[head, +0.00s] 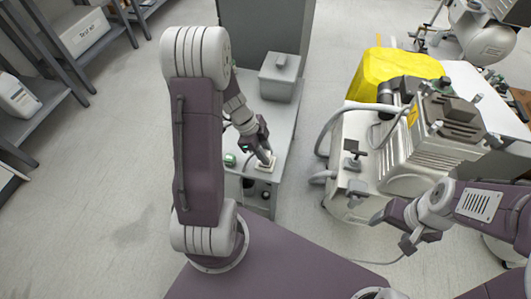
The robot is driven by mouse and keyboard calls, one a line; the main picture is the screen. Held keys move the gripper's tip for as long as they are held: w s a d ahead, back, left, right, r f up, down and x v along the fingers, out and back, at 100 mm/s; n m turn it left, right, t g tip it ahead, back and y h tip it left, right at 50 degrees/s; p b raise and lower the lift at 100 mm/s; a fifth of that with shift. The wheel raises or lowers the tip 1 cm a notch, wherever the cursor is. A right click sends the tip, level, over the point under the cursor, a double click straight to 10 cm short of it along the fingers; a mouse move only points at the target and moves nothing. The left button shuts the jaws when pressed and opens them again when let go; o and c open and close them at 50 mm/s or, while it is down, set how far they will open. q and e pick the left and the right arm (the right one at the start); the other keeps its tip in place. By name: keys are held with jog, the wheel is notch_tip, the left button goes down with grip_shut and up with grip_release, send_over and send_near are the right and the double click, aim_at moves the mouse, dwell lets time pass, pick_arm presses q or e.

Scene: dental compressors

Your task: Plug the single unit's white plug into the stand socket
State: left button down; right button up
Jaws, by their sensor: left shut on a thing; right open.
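The grey stand (282,122) is in the middle of the head view. A small pale square socket (265,166) is on its near end. My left gripper (264,156) reaches down over the socket, shut on the white plug, which its fingers mostly hide. I cannot tell whether the plug is seated or just above the socket. The compressor unit (376,153), with white housing and a ribbed motor, stands to the right of the stand. My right gripper (398,230) is open and empty in front of that unit.
A grey box (281,77) sits on the stand's far part. A green round item (230,160) is left of the socket. A yellow cover (392,68) lies behind the compressor unit. Shelves (84,45) line the left. The floor (105,180) between shelves and stand is clear.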

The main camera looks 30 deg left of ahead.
pick_arm(q)
jog(key=shift+f+b, duration=0.2)
jog(key=shift+b, duration=0.1)
jog(key=c, duration=1)
grip_release()
jog(key=shift+o, duration=0.3)
jog(key=o, duration=0.4)
jog(key=shift+r, duration=0.1)
jog(key=shift+r+p, duration=2.3)
jog(key=shift+r, duration=1.2)
jog(key=shift+f, duration=0.1)
